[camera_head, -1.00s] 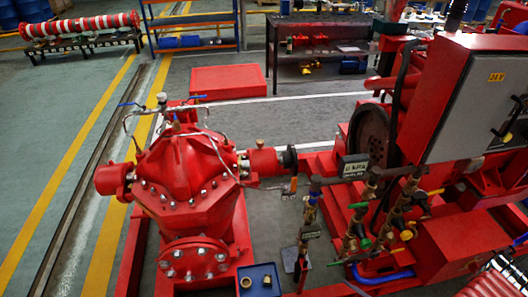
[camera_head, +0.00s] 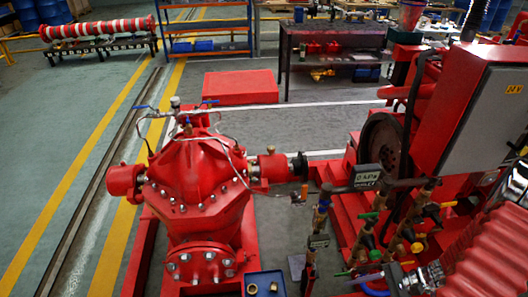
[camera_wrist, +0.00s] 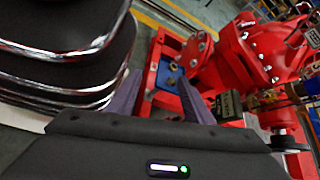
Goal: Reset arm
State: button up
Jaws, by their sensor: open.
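My gripper (camera_wrist: 162,92) shows in the wrist view with its two dark purplish fingers spread apart and nothing between them. Beyond the fingers lie the blue tray and the red pump, clear of the gripper. In the head view my arm's red ribbed sleeve (camera_head: 468,232) comes in at the lower right. It ends in a grey metal part near the bottom edge; the fingers cannot be made out there.
A red pump (camera_head: 197,188) stands left of centre, with a blue tray (camera_head: 265,284) holding small brass parts in front. Brass valves (camera_head: 367,236) and a grey-doored control box (camera_head: 485,118) crowd the right. The floor (camera_head: 60,125) at left is clear.

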jog(key=a+r+n+g+h, duration=0.15)
jog(key=r+n+h, duration=0.35)
jog(key=r, duration=0.6)
jog(key=a+r+n+g+h, duration=0.1)
jog(key=a+r+n+h, duration=0.3)
jog(key=r, duration=0.7)
jog(key=a+r+n+t+h, duration=0.1)
jog(key=a+r+n+t, duration=0.2)
jog(key=a+r, duration=0.2)
jog(key=a+r+n+t+h, duration=0.1)
jog(key=a+r+n+t, duration=0.2)
jog(key=r, duration=0.7)
jog(key=shift+s+a, duration=0.35)
jog(key=shift+a, duration=0.9)
jog(key=shift+c, duration=0.3)
